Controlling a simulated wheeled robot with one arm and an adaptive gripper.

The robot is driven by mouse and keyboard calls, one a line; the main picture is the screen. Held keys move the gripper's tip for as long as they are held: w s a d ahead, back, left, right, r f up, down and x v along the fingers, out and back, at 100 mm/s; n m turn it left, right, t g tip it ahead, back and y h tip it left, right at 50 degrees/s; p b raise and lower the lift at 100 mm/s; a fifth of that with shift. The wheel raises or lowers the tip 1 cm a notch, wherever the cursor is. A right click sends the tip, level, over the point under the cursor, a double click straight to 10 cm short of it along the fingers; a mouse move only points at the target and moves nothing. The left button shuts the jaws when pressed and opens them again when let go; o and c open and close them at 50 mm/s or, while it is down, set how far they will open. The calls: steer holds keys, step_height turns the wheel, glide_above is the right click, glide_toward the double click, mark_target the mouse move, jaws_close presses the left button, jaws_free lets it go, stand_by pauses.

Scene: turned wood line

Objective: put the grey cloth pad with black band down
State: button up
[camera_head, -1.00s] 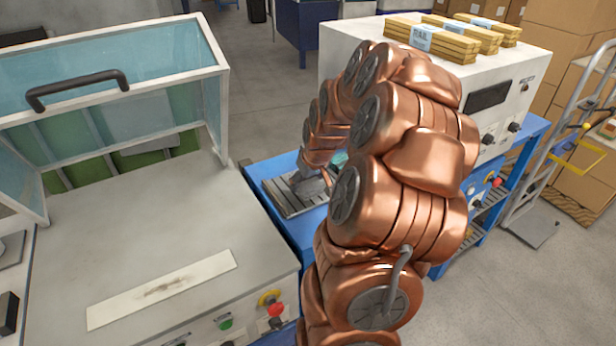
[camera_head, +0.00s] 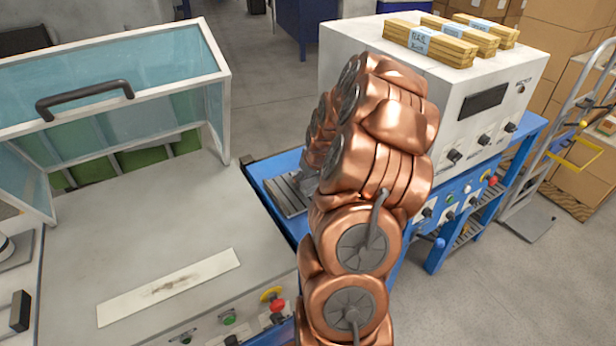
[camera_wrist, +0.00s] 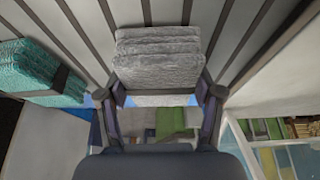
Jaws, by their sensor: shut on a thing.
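In the wrist view my gripper (camera_wrist: 162,97) is shut on the grey cloth pad (camera_wrist: 158,52), a thick, folded, rough-looking block between its two fingers. A teal cloth pad (camera_wrist: 35,68) with a dark band lies to the left, apart from my gripper.
A white control box (camera_head: 440,100) with yellow rail bundles (camera_head: 430,45) on top stands on the bench, behind and right of my arm. A grey machine with an open clear guard (camera_head: 120,115) is at left. A hand truck (camera_head: 560,150) stands at right.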

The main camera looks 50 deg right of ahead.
steer(key=shift+f+b, duration=0.4)
steer(key=shift+b, duration=0.05)
steer(key=o, duration=1.1)
steer(key=shift+r, duration=0.1)
steer(key=shift+r+p, duration=0.4)
steer(key=shift+p, duration=0.15)
steer(key=shift+s+r+b, duration=0.1)
steer(key=shift+r+b, duration=0.05)
steer(key=shift+b, duration=0.25)
steer(key=b+v, duration=0.3)
steer(key=v, duration=0.8)
steer(key=shift+r, duration=0.15)
